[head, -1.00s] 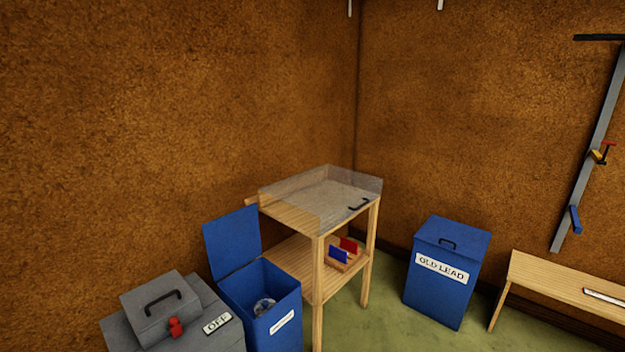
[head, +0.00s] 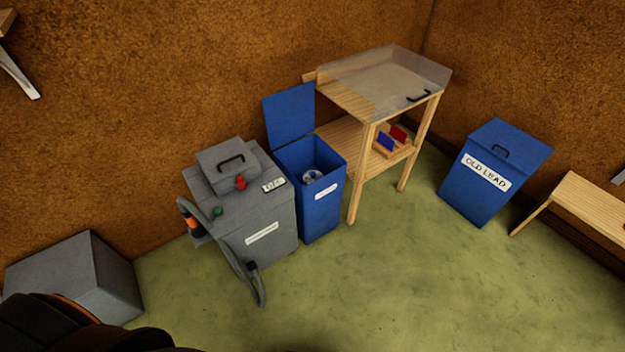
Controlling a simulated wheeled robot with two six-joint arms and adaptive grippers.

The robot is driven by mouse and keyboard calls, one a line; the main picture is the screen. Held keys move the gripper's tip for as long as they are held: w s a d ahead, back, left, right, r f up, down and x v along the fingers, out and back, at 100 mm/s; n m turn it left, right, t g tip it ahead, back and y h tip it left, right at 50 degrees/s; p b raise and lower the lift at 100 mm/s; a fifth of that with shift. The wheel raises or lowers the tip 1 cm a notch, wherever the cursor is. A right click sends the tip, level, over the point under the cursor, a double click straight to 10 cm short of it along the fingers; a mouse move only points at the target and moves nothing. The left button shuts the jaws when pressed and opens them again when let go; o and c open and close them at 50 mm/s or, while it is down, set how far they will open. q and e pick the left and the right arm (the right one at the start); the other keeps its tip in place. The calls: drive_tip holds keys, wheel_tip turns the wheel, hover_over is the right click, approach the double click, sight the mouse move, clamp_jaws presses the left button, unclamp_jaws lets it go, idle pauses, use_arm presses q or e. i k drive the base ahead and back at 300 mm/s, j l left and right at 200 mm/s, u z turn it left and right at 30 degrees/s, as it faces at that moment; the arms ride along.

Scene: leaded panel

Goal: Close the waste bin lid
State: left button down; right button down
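A blue waste bin (head: 318,212) with a white label stands between a grey machine and a wooden stand. Its blue lid (head: 290,116) is open and stands upright at the bin's back edge. Neither of my grippers is in view.
The grey machine (head: 240,195) with an OFF sign and a grey hose (head: 243,268) stands left of the bin. The wooden stand (head: 357,180) is close on its right. A grey box (head: 75,275) is at lower left. The green floor (head: 390,270) in front is clear.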

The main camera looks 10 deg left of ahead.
sight(288, 113)
drive_tip(key=i+l+u, duration=0.55)
drive_tip(key=u, duration=0.15)
drive_tip(key=i+l+u, duration=0.35)
drive_tip(key=k+l, duration=0.05)
